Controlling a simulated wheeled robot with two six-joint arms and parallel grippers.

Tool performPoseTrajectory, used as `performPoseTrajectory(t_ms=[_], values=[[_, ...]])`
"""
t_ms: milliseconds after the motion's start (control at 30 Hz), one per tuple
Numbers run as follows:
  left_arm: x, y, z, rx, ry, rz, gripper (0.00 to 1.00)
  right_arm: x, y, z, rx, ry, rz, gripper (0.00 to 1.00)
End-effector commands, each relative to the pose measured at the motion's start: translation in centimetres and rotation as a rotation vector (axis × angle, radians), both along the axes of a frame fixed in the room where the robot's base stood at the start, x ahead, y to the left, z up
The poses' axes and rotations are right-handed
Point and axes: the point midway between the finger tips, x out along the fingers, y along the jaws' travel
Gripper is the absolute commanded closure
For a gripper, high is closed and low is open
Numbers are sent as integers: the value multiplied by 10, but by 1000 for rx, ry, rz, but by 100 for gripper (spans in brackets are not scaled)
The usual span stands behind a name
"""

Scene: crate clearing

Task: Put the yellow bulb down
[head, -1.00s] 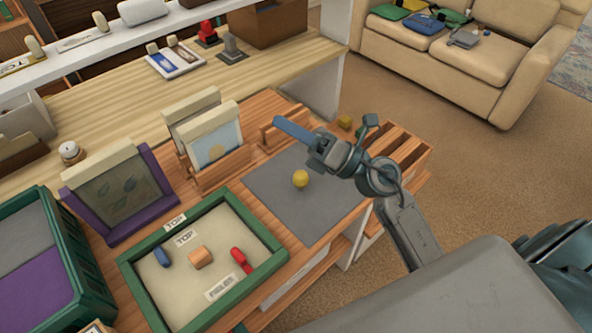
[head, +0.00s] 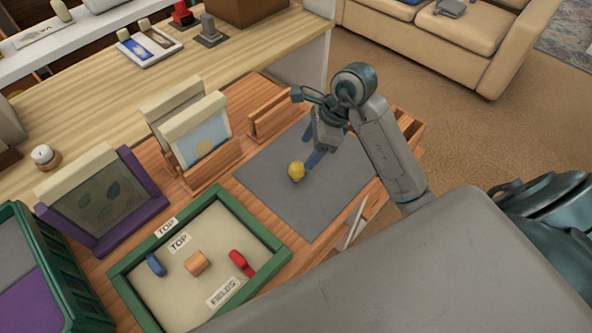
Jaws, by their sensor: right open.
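The yellow bulb (head: 296,171) is a small round ball resting on the grey mat (head: 310,211) on the wooden table. My right gripper (head: 311,162) points down just right of the bulb, with a blue finger close beside it. It is open; whether the finger touches the bulb, I cannot tell. My left gripper is out of view.
A green-rimmed tray (head: 139,314) with blue, orange and red pieces lies to the left of the mat. Picture cards stand in a wooden holder (head: 211,170) and a purple holder (head: 107,242). An empty-looking wooden rack (head: 272,123) stands behind the mat.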

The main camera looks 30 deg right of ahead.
Motion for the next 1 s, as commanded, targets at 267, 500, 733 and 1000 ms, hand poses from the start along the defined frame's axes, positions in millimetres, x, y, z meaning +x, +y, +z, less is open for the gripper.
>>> performPoseTrajectory(t_ms=[267,500,733,1000], values=[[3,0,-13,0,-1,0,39,4,10,-28,3,0,-1,36],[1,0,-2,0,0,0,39,2,20,-57,6,3,-1,36],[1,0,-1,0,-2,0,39,6,25,-75,3,0,-1,36],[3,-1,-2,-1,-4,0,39,6,25,-75,3,-1,-1,54]])
